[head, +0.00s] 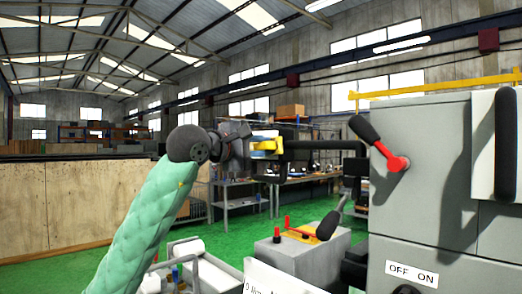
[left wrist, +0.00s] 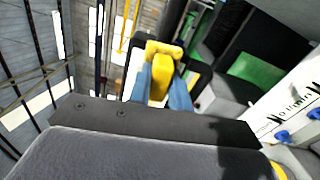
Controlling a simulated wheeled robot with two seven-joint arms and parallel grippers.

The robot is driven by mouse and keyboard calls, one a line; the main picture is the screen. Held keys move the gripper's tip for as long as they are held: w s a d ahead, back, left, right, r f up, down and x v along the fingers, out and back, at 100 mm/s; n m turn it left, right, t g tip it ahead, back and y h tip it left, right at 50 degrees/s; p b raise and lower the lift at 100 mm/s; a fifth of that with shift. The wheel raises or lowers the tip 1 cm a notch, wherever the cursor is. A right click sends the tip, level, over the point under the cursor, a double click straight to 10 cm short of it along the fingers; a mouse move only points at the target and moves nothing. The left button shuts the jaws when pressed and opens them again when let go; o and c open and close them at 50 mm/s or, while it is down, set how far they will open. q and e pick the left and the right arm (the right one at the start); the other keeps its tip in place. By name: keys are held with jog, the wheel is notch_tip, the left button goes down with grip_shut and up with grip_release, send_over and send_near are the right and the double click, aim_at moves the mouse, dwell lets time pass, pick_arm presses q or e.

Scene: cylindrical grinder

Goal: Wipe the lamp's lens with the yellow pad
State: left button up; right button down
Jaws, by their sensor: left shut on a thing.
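My left gripper (head: 268,148) is shut on the yellow pad (head: 264,144), level with the dark lamp (head: 291,155). In the left wrist view, the yellow pad (left wrist: 159,88) sits between the blue fingertips of my left gripper (left wrist: 161,95). A dark horizontal arm (head: 325,144) runs from the lamp to the right. My right gripper is not in view.
A grey machine cabinet (head: 425,180) with a red-based lever (head: 397,163) stands close on the right. A grey box with red levers (head: 300,235) is below the lamp. Workbenches (head: 240,185) stand behind. Green floor is open at the left centre.

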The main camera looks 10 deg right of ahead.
pick_arm(q)
jog(key=shift+w+a+b, duration=1.25)
jog(key=shift+w+a, duration=2.3)
jog(key=shift+w, duration=1.25)
jog(key=shift+s+d+r+b, duration=0.1)
jog(key=shift+s+d+b, duration=1.1)
jog(key=shift+s, duration=0.45)
jog(key=shift+s+d+b, duration=1.1)
jog(key=shift+s+d, duration=0.05)
jog(key=shift+s, duration=0.45)
jog(key=shift+s+d+r+b, duration=0.1)
jog(key=shift+s+d+b, duration=1.1)
jog(key=shift+s, duration=0.45)
jog(key=shift+w+f, duration=0.1)
